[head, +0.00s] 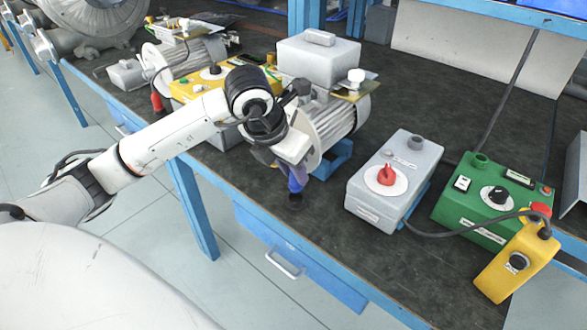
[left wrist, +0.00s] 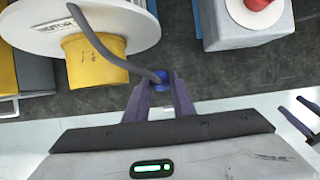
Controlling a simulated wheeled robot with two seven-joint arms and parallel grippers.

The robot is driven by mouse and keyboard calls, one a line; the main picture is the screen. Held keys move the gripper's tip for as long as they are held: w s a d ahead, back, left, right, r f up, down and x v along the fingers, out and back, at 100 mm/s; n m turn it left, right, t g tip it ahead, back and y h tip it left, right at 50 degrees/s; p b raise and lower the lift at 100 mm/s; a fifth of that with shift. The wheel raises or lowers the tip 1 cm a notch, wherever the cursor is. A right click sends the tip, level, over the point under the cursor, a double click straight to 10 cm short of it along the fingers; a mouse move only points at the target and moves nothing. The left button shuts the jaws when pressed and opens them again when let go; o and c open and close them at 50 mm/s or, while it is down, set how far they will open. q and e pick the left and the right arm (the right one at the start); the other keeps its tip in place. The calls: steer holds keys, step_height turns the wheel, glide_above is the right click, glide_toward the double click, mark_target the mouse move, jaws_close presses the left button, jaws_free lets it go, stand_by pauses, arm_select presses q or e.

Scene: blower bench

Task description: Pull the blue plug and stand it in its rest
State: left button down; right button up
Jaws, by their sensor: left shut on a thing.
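My left gripper (head: 292,184) is shut on the blue plug (head: 298,184), low over the front of the bench, beside the grey motor (head: 335,118). In the left wrist view the blue plug (left wrist: 162,77) sits between the purple fingertips, and a grey cable (left wrist: 105,50) runs from it up to the left. Two purple fingers of my right gripper (left wrist: 300,116) show apart at the right edge of the left wrist view.
A grey box with a red knob (head: 385,177) stands right of the plug. Beyond it are a green control box (head: 480,205) and a yellow pendant (head: 515,262) at the front edge. A yellow cylinder (left wrist: 92,62) is close in the left wrist view. Bare dark bench (head: 320,225) lies in front.

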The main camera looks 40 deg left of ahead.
mark_target(292, 182)
arm_select(q)
steer(key=shift+f+b, duration=0.4)
steer(key=shift+f, duration=0.35)
steer(key=shift+f+b, duration=1.25)
steer(key=shift+b, duration=0.05)
stand_by(0.6)
steer(key=c, duration=1.4)
jaws_free()
steer(key=shift+c, duration=0.2)
